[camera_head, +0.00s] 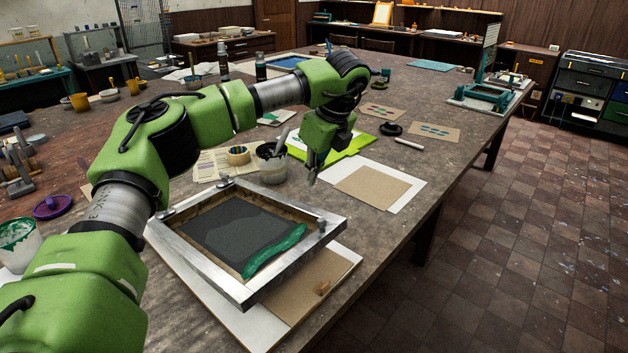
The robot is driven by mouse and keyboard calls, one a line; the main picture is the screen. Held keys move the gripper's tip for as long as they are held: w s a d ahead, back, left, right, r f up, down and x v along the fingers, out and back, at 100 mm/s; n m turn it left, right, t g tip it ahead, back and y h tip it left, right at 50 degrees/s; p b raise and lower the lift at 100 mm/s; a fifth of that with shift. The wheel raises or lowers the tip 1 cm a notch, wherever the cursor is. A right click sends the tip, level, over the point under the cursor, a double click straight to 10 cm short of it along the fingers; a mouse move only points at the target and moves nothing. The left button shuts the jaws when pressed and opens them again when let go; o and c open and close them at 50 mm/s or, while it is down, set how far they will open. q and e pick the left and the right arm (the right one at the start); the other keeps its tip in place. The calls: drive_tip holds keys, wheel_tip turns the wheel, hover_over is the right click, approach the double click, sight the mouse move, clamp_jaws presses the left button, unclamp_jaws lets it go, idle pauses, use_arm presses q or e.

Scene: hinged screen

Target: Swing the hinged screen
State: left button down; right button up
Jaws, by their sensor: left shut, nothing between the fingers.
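The hinged screen (326,241) is a silver metal frame with dark mesh and a streak of green ink along its near right side. It is tilted, its near right edge standing above a brown sheet on a white board (341,262). Knobs show at its far left and right corners. My left gripper (312,180) is shut and empty, pointing down just beyond the frame's far right corner, and appears apart from it. My right gripper is not in view.
A brown card on white paper (372,187) lies to the right. A white bucket (17,244) and purple lid (53,206) are at left.

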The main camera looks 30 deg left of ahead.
use_arm(q)
drive_tip(key=a+r+p, duration=0.4)
drive_tip(key=r+p, duration=0.2)
drive_tip(key=r, duration=0.3)
drive_tip(key=shift+w, duration=0.35)
drive_tip(key=c, duration=2.4)
unclamp_jaws()
drive_tip(key=shift+o, duration=0.2)
